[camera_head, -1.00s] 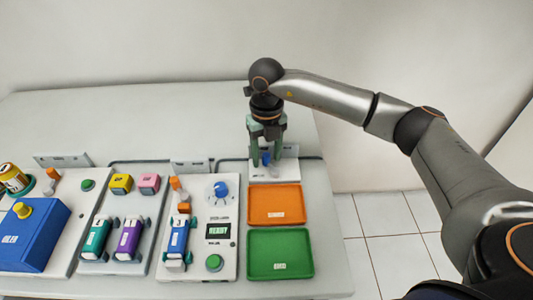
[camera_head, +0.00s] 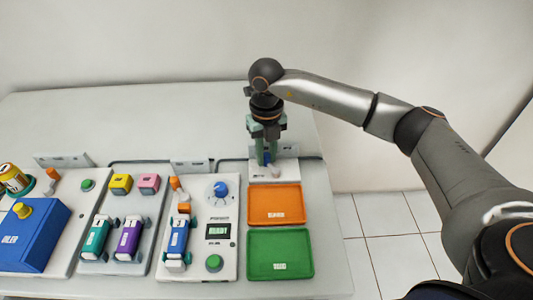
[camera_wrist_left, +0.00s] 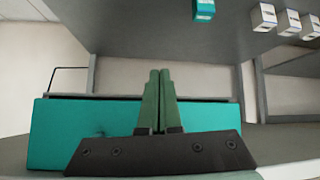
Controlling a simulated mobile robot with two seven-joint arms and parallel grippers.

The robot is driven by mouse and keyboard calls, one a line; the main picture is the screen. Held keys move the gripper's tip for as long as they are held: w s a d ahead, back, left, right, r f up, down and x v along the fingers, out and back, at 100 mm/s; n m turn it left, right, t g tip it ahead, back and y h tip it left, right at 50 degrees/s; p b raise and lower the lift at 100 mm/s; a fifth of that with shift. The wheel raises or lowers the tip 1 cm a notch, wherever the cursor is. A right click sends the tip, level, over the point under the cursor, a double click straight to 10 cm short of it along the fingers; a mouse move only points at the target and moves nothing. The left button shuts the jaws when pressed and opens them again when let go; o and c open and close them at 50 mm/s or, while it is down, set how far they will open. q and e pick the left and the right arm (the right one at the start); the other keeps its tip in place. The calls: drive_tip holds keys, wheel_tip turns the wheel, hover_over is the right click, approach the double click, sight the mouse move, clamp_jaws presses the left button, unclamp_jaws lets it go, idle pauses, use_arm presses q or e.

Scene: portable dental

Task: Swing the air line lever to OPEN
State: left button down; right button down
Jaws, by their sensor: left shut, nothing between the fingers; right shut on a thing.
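The air line unit is a small white plate (camera_head: 288,171) at the back right of the bench, behind the orange tray. A blue part (camera_head: 267,158), apparently its lever, stands on it, mostly hidden by my right gripper. My right gripper (camera_head: 264,162) points down over the plate, with its green fingers shut on this blue part. The plate's lettering is too small to read, so I cannot tell the lever's setting. My left gripper (camera_wrist_left: 160,72) shows only in the left wrist view, with its green fingers together and empty.
An orange tray (camera_head: 275,219) and a green tray (camera_head: 306,255) lie in front of the plate. A white panel (camera_head: 196,270) with a blue knob (camera_head: 220,190), a READY display and a green button stands left. A blue box (camera_head: 35,240) is far left. The back of the bench is clear.

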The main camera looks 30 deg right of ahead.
drive_tip(key=shift+d, duration=0.1)
drive_tip(key=m, duration=0.1)
drive_tip(key=d+m+p, duration=0.1)
drive_tip(key=m, duration=0.1)
drive_tip(key=shift+r+m, duration=0.1)
drive_tip(key=shift+m, duration=0.2)
drive_tip(key=shift+s+d+m+p, duration=0.1)
drive_tip(key=shift+d+m+p, duration=0.25)
drive_tip(key=shift+m, duration=0.55)
drive_tip(key=shift+s+d+m+p, duration=0.1)
drive_tip(key=shift+d+m+p, duration=0.15)
drive_tip(key=shift+m, duration=0.65)
drive_tip(key=c, duration=0.7)
unclamp_jaws()
wheel_tip(320, 180, up, 12)
drive_tip(key=shift+r, duration=0.2)
